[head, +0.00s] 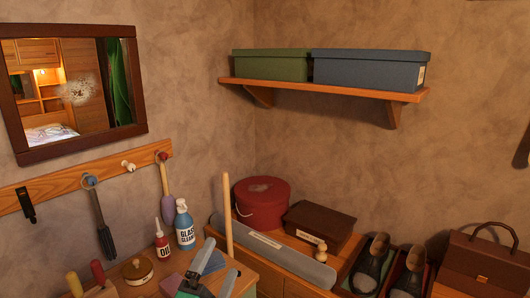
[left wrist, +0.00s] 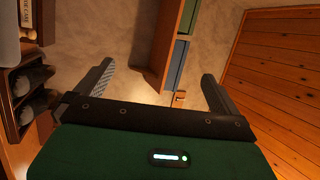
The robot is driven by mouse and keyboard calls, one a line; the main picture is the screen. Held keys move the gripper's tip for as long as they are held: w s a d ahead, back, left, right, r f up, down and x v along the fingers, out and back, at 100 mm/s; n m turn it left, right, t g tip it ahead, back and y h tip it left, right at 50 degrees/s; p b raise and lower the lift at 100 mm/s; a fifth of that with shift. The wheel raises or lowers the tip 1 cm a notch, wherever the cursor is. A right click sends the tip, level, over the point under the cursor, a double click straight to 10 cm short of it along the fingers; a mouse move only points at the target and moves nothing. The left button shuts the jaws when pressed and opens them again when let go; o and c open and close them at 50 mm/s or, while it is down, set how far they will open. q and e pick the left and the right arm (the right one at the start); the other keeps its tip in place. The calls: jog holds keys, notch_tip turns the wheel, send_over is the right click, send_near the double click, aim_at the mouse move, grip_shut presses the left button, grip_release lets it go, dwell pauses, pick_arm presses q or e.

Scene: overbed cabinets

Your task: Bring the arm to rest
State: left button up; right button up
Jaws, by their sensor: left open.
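My left gripper (head: 219,262) shows at the bottom of the head view, in front of the cabinet top. In the left wrist view the same gripper (left wrist: 155,85) has its two fingers spread wide apart with nothing between them. Most of the left arm is out of the head view. My right gripper is in neither view.
An oil bottle (head: 163,241), a glass cleaner bottle (head: 184,225) and an upright wooden rod (head: 227,215) stand close to the left gripper. A wall shelf (head: 330,90) holds green and blue boxes. Shoes (head: 371,264) and a brown bag (head: 490,258) are at right.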

pick_arm(q)
jog(key=s+a+f+n+g+y, duration=0.4)
jog(key=a+f+n, duration=0.15)
jog(key=f, duration=0.35)
jog(key=s+a+f+n+g+y, duration=0.3)
jog(key=a+f+n+g, duration=0.15)
jog(key=f+n, duration=0.4)
jog(key=s+a+f+n+g, duration=0.2)
jog(key=s+f+g, duration=0.3)
jog(key=s, duration=0.4)
jog(key=s+a+f+n+g, duration=0.2)
jog(key=s+f+g, duration=0.2)
jog(key=s+f, duration=0.5)
notch_tip(320, 180, down, 30)
jog(key=s+g, duration=0.1)
jog(key=s+a+f+g, duration=0.1)
jog(key=s+a+f, duration=0.2)
jog(key=s+f, duration=1.6)
jog(key=shift+s+f+m+b, duration=0.3)
jog(key=shift+f+b, duration=0.1)
jog(key=shift+f, duration=0.2)
